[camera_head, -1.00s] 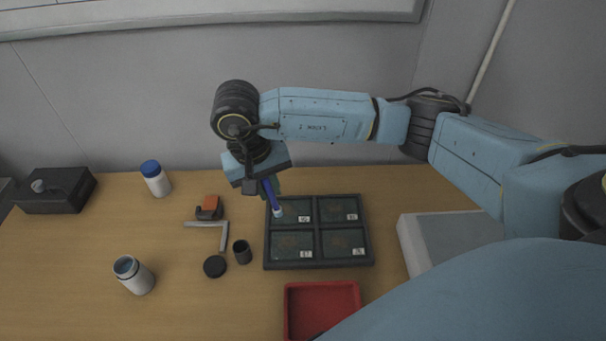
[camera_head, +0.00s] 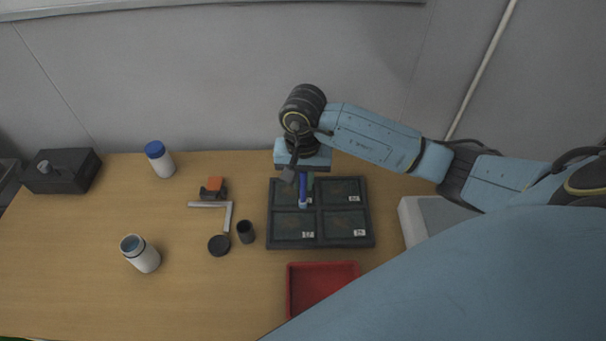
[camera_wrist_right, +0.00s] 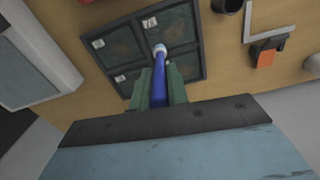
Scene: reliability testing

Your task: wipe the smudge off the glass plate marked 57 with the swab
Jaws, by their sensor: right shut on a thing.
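A dark tray (camera_head: 371,243) holds several dark glass plates, each with a small white label at its corner. The label digits are too blurred to read surely, so I cannot tell which plate is 57. My right gripper (camera_head: 304,180) is shut on the blue swab (camera_head: 303,189), over the back-left plate (camera_head: 285,194). The swab points down, its pale tip at that plate's front-right corner, covering its label area. The right wrist view shows the swab (camera_wrist_right: 159,82) between the green fingers (camera_wrist_right: 161,92); contact with the glass cannot be told. Faint brownish marks show on plates. My left gripper is out of view.
A red bin (camera_head: 291,292) stands in front of the tray, and a pale box (camera_head: 407,222) to its right. A dark cup (camera_head: 246,232), black disc (camera_head: 219,245), grey angle piece (camera_head: 228,215), orange-topped item (camera_head: 214,184) and two white bottles (camera_head: 145,258) are left.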

